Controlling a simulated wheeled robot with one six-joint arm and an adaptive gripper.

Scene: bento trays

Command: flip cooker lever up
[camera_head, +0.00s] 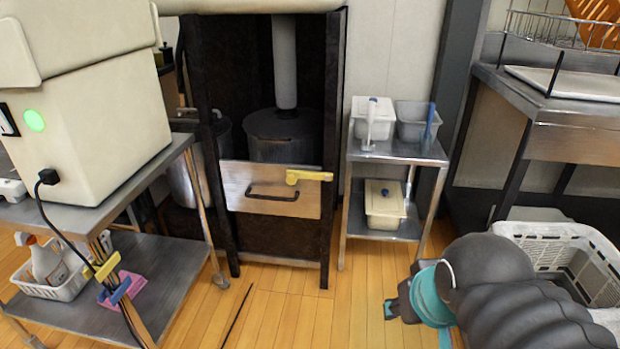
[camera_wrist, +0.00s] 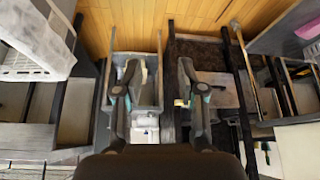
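The cooker (camera_head: 328,120) is a tall dark frame holding a lidded pot, with a metal front panel (camera_head: 240,190). The yellow lever (camera_head: 308,176) sits at the panel's upper right and lies level, pointing right. A small yellow bit, apparently the lever, shows beside the right finger in the wrist view (camera_wrist: 180,102). My gripper (camera_wrist: 158,70) is open, its two fingers wide apart with nothing between them but the background. In the head view my arm comes in at the lower right, well apart from the lever; I cannot make out the fingers there.
A steel shelf (camera_head: 396,150) with white and grey bins stands right of the cooker. A steel cart (camera_head: 150,270) with a big beige machine (camera_head: 95,130) stands left. A white basket (camera_head: 540,240) is at the right. The wooden floor in front is mostly clear.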

